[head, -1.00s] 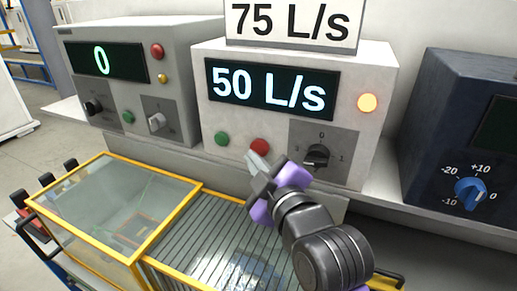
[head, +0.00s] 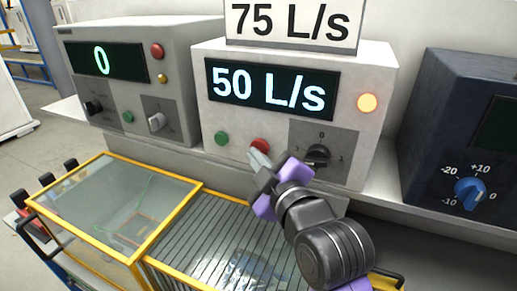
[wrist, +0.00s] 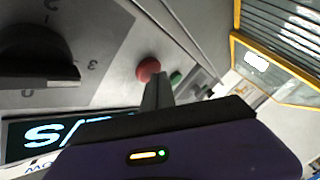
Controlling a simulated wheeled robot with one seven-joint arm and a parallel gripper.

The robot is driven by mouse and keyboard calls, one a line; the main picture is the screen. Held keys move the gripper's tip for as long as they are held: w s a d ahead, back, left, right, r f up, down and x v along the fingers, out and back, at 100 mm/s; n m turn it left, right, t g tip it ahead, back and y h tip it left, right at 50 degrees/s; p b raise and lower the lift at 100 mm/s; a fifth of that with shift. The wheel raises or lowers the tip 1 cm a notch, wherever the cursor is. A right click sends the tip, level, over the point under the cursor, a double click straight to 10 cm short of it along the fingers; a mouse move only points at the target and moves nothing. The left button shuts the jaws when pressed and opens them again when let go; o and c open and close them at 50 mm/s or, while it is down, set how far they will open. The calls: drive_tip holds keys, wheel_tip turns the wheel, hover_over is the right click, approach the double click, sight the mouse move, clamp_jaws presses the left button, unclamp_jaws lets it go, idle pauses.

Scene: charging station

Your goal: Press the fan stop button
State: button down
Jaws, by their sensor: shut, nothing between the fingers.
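The fan control box (head: 378,75) is pale grey, with a display (head: 270,87) reading 50 L/s. On its lower front are a green button (head: 221,138) and a red button (head: 260,145), with a black rotary knob (head: 319,155) to their right. My gripper (head: 257,156) is shut and empty, its tip just at the lower edge of the red button in the head view. In the wrist view the red button (wrist: 148,69) shows right by the tip of my gripper (wrist: 157,80), with the green button (wrist: 176,78) beyond. I cannot tell whether the tip touches the button.
A sign reading 75 L/s (head: 292,20) stands on the box, and an orange lamp (head: 368,103) glows. Another grey box (head: 185,60) stands left, a dark blue box (head: 440,130) right. A yellow-framed glass case (head: 110,205) and grille (head: 215,225) lie below.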

drive_tip(key=shift+w, duration=0.2)
idle(0.4)
drive_tip(key=shift+s, duration=0.1)
drive_tip(key=shift+s+a, duration=0.2)
drive_tip(key=shift+s, duration=0.45)
drive_tip(key=shift+s+p, duration=0.1)
drive_tip(key=shift+p, duration=0.2)
drive_tip(key=shift+s+a+p, duration=0.2)
drive_tip(key=shift+s+a, duration=0.1)
drive_tip(key=shift+s, duration=0.45)
drive_tip(key=shift+s+a+p, duration=0.2)
drive_tip(key=shift+s+a, duration=0.05)
drive_tip(key=shift+s, duration=0.5)
drive_tip(key=shift+s+a+p, duration=0.2)
drive_tip(key=shift+s+a, duration=0.1)
drive_tip(key=shift+s, duration=0.45)
